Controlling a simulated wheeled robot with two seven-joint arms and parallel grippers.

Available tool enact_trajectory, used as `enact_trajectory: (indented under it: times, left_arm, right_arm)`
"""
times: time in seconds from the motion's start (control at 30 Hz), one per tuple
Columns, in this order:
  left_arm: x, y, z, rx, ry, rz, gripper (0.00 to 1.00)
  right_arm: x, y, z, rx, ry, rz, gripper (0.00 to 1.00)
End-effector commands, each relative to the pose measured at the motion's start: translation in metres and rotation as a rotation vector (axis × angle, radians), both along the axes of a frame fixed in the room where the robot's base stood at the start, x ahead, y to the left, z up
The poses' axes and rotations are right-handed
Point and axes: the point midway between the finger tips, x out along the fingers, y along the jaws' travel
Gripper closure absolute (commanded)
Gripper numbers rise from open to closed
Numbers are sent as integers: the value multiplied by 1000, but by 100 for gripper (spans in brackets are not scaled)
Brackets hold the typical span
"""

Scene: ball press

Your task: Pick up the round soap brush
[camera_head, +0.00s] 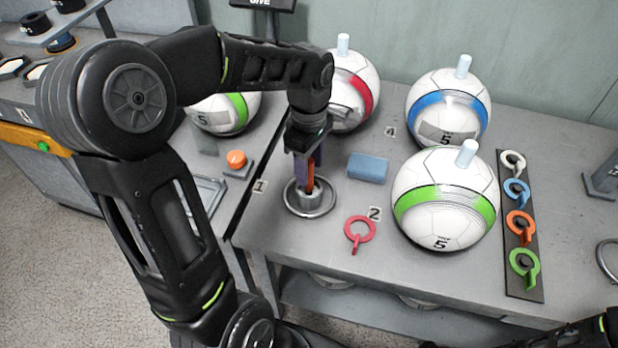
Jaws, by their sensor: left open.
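A round metal dish-like piece (310,210) with a grey upright centre stands near the table's left front corner, by the label 1. It is the likeliest round soap brush, but its bristles are not visible. My left gripper (311,178) points down directly over it, with its open fingers at the grey centre. The fingers partly hide the centre, and I cannot tell whether they touch it. A dark part of my right arm shows at the bottom right edge; its gripper is not in view.
A blue block (368,168) and a red ring key (360,232) lie to the right. Balls with green (443,222), blue (448,95) and red (358,88) bands stand beyond. A black strip (514,275) holds several coloured rings. My left arm covers much of the left side.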

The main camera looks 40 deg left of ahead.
Motion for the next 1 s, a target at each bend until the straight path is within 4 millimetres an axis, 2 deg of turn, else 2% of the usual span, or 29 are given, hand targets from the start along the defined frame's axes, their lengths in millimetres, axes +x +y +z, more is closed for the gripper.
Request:
enact_trajectory:
  times: [0.2,0.3,0.93,1.0]
  left_arm:
    - [0,3,-33,-1,4,0,55]
    - [0,4,-42,0,2,0,55]
    - [1,4,-43,0,0,0,55]
    - [1,4,-43,0,0,0,61]
  right_arm:
    - [0,0,1,0,0,0,64]
    - [0,0,1,0,0,0,64]
    - [0,0,1,0,0,0,64]
    - [0,0,1,0,0,0,64]
